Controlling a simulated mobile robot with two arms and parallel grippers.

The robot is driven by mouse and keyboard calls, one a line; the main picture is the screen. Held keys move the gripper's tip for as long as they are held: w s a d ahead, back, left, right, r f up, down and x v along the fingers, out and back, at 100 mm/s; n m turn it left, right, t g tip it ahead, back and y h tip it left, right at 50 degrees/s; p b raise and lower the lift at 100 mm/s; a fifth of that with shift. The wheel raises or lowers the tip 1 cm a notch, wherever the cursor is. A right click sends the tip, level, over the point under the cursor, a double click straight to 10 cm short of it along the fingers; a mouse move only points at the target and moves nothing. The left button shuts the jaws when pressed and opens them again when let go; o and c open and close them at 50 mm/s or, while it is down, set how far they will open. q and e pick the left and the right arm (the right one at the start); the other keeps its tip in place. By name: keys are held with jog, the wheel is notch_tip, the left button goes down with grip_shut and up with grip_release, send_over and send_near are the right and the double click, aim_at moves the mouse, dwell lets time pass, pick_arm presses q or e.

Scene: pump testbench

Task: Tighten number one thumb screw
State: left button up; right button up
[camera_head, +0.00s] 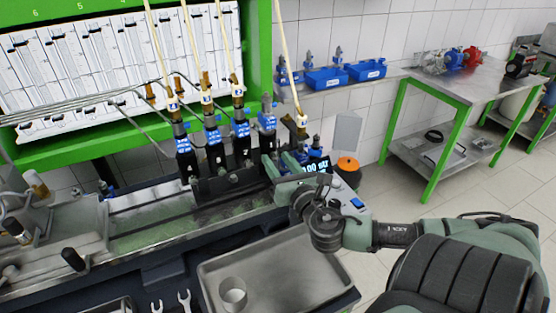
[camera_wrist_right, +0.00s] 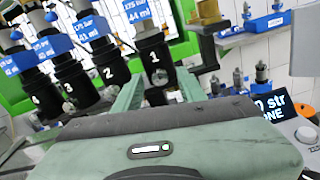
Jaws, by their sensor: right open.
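The black holder marked 1 (camera_wrist_right: 154,52) stands upright in the right wrist view, at the right end of a row of numbered black holders. A small grey thumb screw shows low on its front, partly hidden between my fingers. My right gripper (camera_wrist_right: 160,92) is open, with one green finger on each side of the lower part of holder 1. I cannot tell whether the fingers touch the screw. In the head view my right gripper (camera_head: 284,168) is at the right end of the bench, below the number one injector (camera_head: 267,118). My left gripper is not in view.
Holder 2 (camera_wrist_right: 110,72) stands close to the left of my fingers. A small display (camera_head: 316,166) sits just right of the gripper. A metal tray (camera_head: 275,275) with a cup (camera_head: 233,294) lies in front. Pale tubes hang above the injectors.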

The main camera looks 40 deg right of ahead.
jog(key=c, duration=0.8)
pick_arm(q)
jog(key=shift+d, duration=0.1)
pick_arm(e)
grip_shut()
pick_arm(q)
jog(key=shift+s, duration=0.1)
